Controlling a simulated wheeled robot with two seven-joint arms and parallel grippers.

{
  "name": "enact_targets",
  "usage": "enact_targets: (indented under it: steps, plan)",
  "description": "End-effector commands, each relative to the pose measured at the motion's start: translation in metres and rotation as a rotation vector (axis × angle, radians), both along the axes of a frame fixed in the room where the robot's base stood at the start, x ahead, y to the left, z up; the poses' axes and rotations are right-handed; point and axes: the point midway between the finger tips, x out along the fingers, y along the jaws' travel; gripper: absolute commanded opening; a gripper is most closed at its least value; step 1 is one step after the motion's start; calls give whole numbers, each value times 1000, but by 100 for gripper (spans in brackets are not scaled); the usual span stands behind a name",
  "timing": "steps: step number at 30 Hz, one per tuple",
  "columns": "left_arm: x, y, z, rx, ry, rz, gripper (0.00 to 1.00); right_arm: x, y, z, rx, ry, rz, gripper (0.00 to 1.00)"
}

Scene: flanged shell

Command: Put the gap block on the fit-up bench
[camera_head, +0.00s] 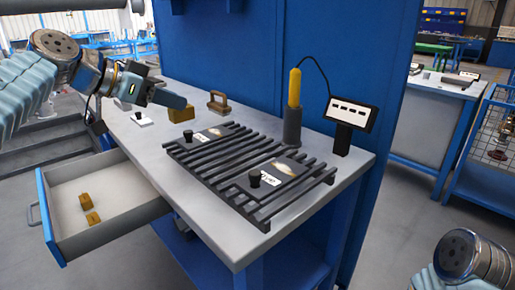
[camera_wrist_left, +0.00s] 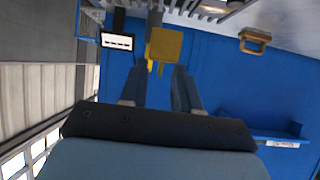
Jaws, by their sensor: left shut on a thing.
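The gap block (camera_head: 181,114), a small brass-yellow block, is at the fingertips of my left gripper (camera_head: 180,106). In the left wrist view the block (camera_wrist_left: 165,43) sits between the ends of the two fingers (camera_wrist_left: 160,70), which are shut on it. The block appears over the left rear part of the fit-up bench (camera_head: 205,250), a light grey top on a blue frame. I cannot tell whether its underside touches the top. My right gripper is out of view; only part of my right arm shows.
An open drawer (camera_head: 125,215) at the bench's left holds two small brass blocks (camera_head: 85,200). A dark slatted rack (camera_head: 225,160) covers the bench's middle. A handled block (camera_head: 217,102), a yellow-handled tool (camera_head: 294,88) and a display (camera_head: 351,114) stand behind. The front strip is clear.

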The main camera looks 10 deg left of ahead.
Motion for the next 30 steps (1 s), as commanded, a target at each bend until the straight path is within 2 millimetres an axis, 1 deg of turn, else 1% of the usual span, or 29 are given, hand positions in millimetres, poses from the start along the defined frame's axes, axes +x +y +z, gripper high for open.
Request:
enact_targets:
  steps: [2,5,12,15,18,23,26,29,30]
  plan:
    - [1,-3,3,-1,-2,-13,0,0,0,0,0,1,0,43]
    - [12,-17,-5,0,2,-19,0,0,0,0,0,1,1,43]
    - [54,-68,-35,0,3,-17,0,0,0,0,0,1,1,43]
    - [65,-79,-55,-1,3,-15,0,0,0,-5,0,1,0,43]
    - [72,-88,-69,-1,1,-14,0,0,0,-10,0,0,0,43]
    - [77,-93,-76,-2,-1,-13,0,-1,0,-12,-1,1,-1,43]
    - [81,-98,-85,-1,0,-13,0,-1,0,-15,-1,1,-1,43]
    - [88,-107,-100,0,1,-14,0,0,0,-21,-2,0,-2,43]
    - [87,-105,-111,-1,1,-11,0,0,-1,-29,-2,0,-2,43]
